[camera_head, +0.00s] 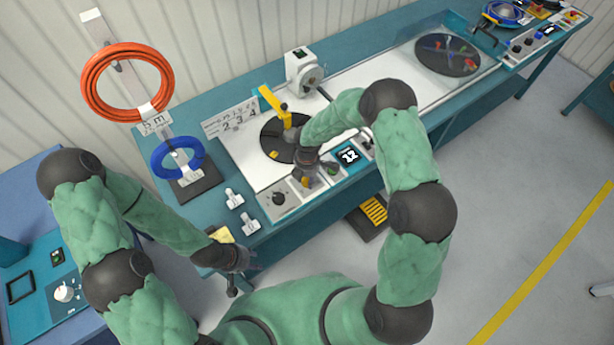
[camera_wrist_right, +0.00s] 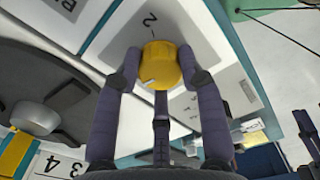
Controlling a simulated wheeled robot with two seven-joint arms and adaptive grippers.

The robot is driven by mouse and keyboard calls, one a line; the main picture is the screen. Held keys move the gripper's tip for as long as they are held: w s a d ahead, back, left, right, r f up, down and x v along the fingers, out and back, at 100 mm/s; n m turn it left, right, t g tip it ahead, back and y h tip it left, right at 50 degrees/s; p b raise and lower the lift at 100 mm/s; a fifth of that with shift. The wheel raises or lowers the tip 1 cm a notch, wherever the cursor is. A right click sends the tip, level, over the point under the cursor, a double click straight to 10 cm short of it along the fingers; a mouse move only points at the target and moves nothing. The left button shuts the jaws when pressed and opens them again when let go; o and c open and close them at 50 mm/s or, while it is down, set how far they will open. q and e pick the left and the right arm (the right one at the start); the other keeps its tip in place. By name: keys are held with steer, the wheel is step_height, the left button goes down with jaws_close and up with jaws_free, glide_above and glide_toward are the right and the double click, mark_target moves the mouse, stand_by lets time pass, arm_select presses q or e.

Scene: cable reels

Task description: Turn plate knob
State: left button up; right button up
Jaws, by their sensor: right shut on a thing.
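The yellow plate knob (camera_wrist_right: 160,66) sits on a grey plate marked with a "2" in the right wrist view. The fingers of my right gripper (camera_wrist_right: 158,82) are shut on it from both sides. In the head view my right gripper (camera_head: 307,178) is over the front control strip of the bench, and it mostly hides the knob. My left gripper (camera_head: 238,262) is low at the bench's front left edge, away from the knob. Its fingers are too dark and small to tell whether they are open.
A black turntable disc (camera_head: 272,138) with a yellow arm (camera_head: 270,97) lies just behind my right gripper. White clips (camera_head: 236,198) lie on the bench.

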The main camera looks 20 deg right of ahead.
mark_target(307, 179)
steer(key=shift+n+p, duration=0.3)
steer(key=shift+n, duration=0.8)
steer(key=o, duration=1.1)
steer(key=shift+o, duration=0.2)
steer(key=shift+r, duration=0.1)
step_height(307, 179, up, 12)
